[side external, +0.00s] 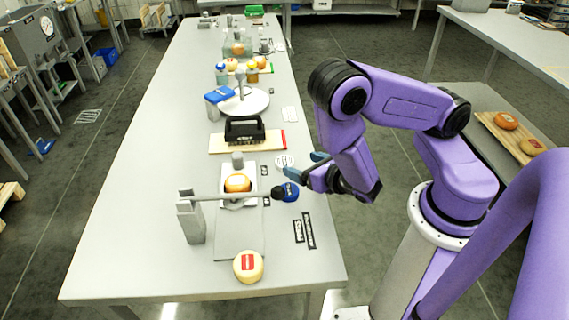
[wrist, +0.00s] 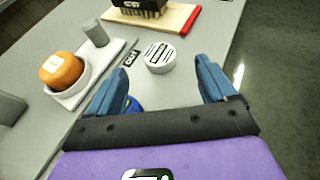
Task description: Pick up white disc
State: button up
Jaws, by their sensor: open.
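The white disc (wrist: 160,58) is a low round puck with dark printed lines on top. It lies flat on the table, ahead of my fingertips and between their lines in the wrist view. In the side view the white disc (side external: 284,161) is just left of my gripper (side external: 308,167). My gripper (wrist: 163,76) is open, with its two blue fingers apart and nothing between them. The fingers do not appear to touch the disc; the exact height above the table is hard to tell.
An orange cheese (wrist: 62,70) sits in a white dish beside a grey cylinder (wrist: 95,33). A black brush-like block (side external: 244,130) stands on a red-ended board beyond the disc. A blue round item (side external: 286,192) lies near my gripper. A pale cheese (side external: 248,266) is at the near end.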

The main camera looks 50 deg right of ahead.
aim_at(284, 161)
jog(key=shift+w+f, duration=0.1)
jog(key=shift+f, duration=0.25)
jog(key=shift+x, duration=3.55)
jog(key=shift+a, duration=0.1)
jog(key=c, duration=1.1)
